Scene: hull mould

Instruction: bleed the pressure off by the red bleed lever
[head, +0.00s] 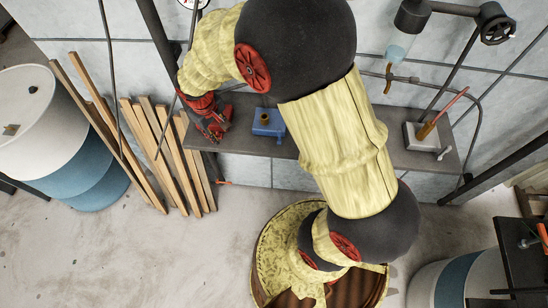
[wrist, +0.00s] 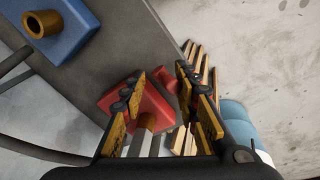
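My gripper (head: 212,122) is at the left end of the grey shelf, pointing down. In the wrist view my gripper (wrist: 165,105) has its yellow-and-black fingers apart. A red block (wrist: 148,103) with a brass stem shows beyond and between the fingers; contact cannot be told. A small red lever-like piece (head: 222,183) juts out below the shelf's front edge, below my gripper in the head view. Another red handle (head: 455,104) slants up from a grey block at the shelf's right end. Which one is the bleed lever, I cannot tell.
A blue block (head: 268,122) with a brass collar sits right of my gripper on the shelf (head: 340,148); it also shows in the wrist view (wrist: 62,28). Wooden planks (head: 165,150) lean at the left beside a blue-and-white drum (head: 75,160). Bare floor lies in front.

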